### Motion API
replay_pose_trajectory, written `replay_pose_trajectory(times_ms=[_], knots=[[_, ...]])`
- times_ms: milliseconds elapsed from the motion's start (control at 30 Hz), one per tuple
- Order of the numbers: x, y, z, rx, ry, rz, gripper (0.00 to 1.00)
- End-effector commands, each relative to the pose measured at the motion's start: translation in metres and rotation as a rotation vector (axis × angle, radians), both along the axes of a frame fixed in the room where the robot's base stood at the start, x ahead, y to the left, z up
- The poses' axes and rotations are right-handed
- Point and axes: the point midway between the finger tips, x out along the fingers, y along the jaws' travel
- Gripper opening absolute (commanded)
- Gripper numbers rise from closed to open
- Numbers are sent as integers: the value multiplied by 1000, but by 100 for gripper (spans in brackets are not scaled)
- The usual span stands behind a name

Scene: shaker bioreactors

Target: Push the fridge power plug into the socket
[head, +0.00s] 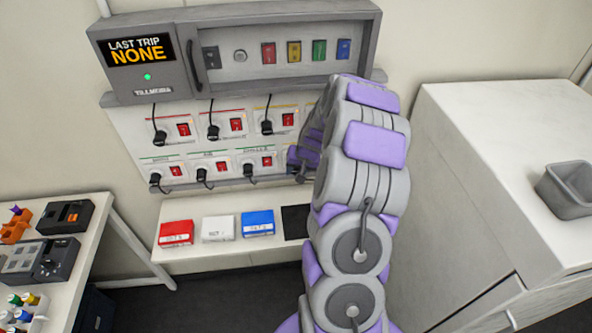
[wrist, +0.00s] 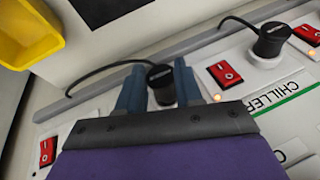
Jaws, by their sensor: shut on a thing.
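My gripper (wrist: 158,87) shows in the wrist view with its two blue-grey fingers on either side of a black plug (wrist: 160,77), shut on it. A black cord runs from this plug to the left. I take it for the fridge plug; its label is hidden. The socket under it is hidden by the plug and gripper, so I cannot tell how deep the plug sits. In the head view my arm covers the right end of the socket panel (head: 128,128), and the fingers and plug are hidden there.
The chiller plug (wrist: 270,40) stands close by on the right, with red switches (wrist: 223,73) beside the sockets. Several other plugs sit in two rows. A shelf below holds red (head: 176,233), white (head: 218,228) and blue (head: 258,223) boxes. A white cabinet (head: 480,140) stands right.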

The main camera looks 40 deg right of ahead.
Motion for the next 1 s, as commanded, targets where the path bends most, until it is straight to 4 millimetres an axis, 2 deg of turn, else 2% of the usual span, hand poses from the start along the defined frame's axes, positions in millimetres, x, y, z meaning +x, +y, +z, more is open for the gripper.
replay_pose_trajectory(times_ms=[1000], knots=[[5,-6,0,0,0,0,4]])
